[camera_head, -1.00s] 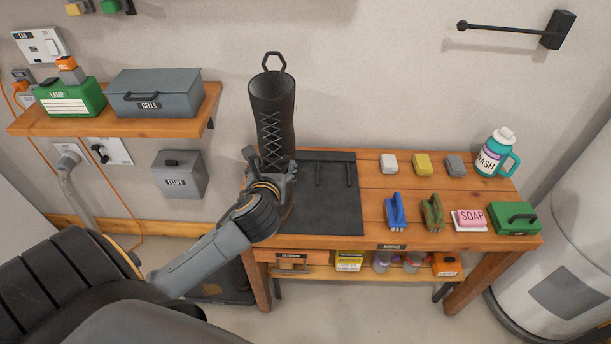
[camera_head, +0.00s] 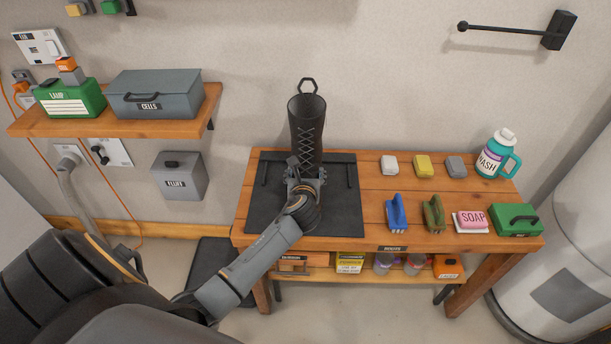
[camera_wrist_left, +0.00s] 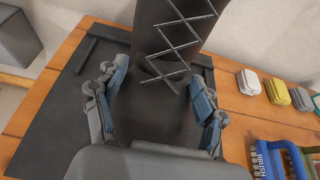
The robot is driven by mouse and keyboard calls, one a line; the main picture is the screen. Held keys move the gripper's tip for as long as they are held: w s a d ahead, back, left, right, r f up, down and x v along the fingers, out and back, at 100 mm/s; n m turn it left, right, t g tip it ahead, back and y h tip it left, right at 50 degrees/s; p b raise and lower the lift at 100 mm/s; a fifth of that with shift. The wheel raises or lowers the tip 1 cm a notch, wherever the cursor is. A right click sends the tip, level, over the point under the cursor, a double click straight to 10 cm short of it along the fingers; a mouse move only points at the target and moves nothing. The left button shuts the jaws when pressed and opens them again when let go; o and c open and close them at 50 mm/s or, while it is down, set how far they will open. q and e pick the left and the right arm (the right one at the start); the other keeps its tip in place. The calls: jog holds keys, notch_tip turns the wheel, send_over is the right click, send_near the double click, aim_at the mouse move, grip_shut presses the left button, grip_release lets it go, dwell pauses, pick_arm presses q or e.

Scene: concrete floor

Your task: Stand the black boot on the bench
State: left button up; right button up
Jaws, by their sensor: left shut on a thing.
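The black boot (camera_head: 306,130) is upright, with criss-cross laces on its front and a loop at the top. My left gripper (camera_head: 304,178) is shut on the boot low down, with a finger on each side. In the left wrist view the boot (camera_wrist_left: 165,60) rises between the fingers of my left gripper (camera_wrist_left: 158,105). The boot is over the dark mat (camera_head: 345,215) on the wooden bench (camera_head: 380,180). Its sole is hidden by the gripper, so I cannot tell whether it touches the mat. My right gripper is not in view.
White (camera_head: 389,165), yellow (camera_head: 423,166) and grey blocks stand to the right, with a blue brush (camera_head: 397,212), a green brush, pink soap (camera_head: 471,221), a green case (camera_head: 515,219) and a wash jug (camera_head: 497,155). A wall shelf (camera_head: 120,123) is at left.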

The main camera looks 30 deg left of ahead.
pick_arm(q)
jog(key=shift+f, duration=0.2)
jog(key=shift+f, duration=0.4)
jog(key=shift+f, duration=0.15)
jog(key=o, duration=1.8)
jog(key=shift+f, duration=0.15)
